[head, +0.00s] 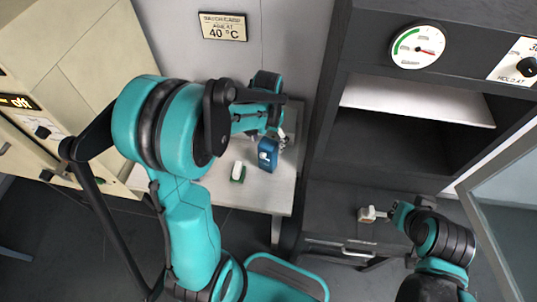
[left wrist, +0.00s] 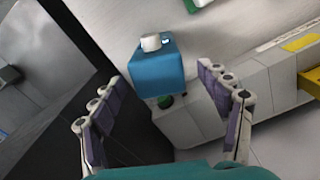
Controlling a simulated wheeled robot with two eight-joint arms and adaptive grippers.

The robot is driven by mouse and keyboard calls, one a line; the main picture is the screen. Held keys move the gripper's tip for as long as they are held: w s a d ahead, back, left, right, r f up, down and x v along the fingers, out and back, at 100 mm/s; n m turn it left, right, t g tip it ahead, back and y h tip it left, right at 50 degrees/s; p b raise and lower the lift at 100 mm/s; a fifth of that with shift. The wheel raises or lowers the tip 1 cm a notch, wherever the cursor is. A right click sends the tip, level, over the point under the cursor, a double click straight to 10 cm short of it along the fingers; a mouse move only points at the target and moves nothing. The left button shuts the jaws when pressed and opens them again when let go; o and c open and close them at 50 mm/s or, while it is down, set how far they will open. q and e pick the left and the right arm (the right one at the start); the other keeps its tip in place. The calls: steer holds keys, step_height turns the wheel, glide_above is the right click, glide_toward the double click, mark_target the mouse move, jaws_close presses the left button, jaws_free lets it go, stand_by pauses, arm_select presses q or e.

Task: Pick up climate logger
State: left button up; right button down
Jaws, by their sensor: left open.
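A blue box with a white cap and a small dark display, which looks like the climate logger (head: 267,153), stands on the pale bench (head: 275,195). In the left wrist view the blue logger (left wrist: 156,72) shows between the spread fingers of my left gripper (left wrist: 162,82), with a gap on each side. In the head view my left gripper (head: 278,133) is just behind the logger, partly hidden by my arm. It is open and empty. My right gripper (head: 385,213) is at lower right by a small pale block-like shape (head: 367,214); its jaws are unclear.
A small green and white item (head: 238,172) lies on the bench left of the logger. A dark cabinet (head: 400,140) with an open bay and a gauge (head: 418,46) stands to the right. A cream cabinet (head: 60,60) is at left. A sign (head: 223,26) hangs on the wall.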

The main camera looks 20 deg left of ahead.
arm_select(q)
step_height(320, 180, down, 6)
steer(key=shift+d+r+b, duration=0.1)
steer(key=shift+b, duration=0.95)
steer(key=c, duration=1.4)
